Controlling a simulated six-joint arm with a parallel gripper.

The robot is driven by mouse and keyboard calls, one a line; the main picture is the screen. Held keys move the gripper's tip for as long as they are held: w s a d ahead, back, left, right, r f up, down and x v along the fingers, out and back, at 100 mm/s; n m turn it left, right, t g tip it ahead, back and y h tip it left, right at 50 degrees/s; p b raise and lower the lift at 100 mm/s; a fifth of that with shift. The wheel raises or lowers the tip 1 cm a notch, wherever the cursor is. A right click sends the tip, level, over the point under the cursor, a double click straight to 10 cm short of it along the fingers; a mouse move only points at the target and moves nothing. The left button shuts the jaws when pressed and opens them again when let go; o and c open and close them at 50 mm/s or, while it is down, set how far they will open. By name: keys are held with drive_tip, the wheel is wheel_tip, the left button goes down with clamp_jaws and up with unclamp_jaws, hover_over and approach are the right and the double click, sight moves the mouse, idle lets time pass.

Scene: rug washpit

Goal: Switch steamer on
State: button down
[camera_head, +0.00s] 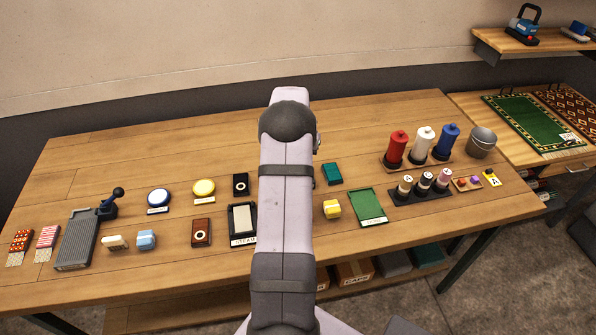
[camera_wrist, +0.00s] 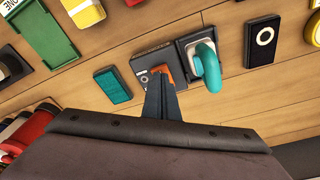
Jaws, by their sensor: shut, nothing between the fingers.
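The steamer shows in the wrist view as a dark flat base unit (camera_wrist: 143,62) with a teal looped piece (camera_wrist: 207,62) standing in a dark cradle beside it. An orange rocker-like switch (camera_wrist: 162,70) is on the base unit. My gripper (camera_wrist: 161,82) is shut and empty, its fingertips at the orange switch and partly covering it. I cannot tell whether they touch or press it. In the head view my arm hides the steamer and my gripper.
A teal block (camera_wrist: 113,86) and a black box with a round dial (camera_wrist: 262,42) lie on either side. A dark tray labelled STEAM (camera_head: 233,221), a green tray (camera_head: 368,207) and a yellow block (camera_head: 332,209) are on the bench. Spools (camera_head: 424,141) stand at right.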

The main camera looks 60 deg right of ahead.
drive_tip(key=shift+f+b, duration=0.4)
drive_tip(key=shift+f, duration=0.3)
idle(0.4)
drive_tip(key=shift+r, duration=0.1)
wheel_tip(320, 180, up, 7)
drive_tip(key=p, duration=0.5)
idle(0.4)
idle(0.4)
drive_tip(key=w+a+r+n, duration=0.2)
drive_tip(key=a, duration=0.7)
drive_tip(key=w+a+r+n+y, duration=0.1)
drive_tip(key=w+a+r+n, duration=0.15)
drive_tip(key=a, duration=0.55)
drive_tip(key=w+a+r+n, duration=0.1)
drive_tip(key=w+a+n, duration=0.2)
drive_tip(key=a, duration=0.6)
drive_tip(key=s+a+n, duration=0.4)
drive_tip(key=s+a, duration=0.3)
drive_tip(key=a, duration=0.4)
drive_tip(key=s+a+n, duration=0.4)
drive_tip(key=s+a, duration=0.3)
drive_tip(key=a, duration=0.4)
wheel_tip(320, 180, down, 23)
drive_tip(key=b, duration=2.2)
drive_tip(key=shift+y, duration=0.4)
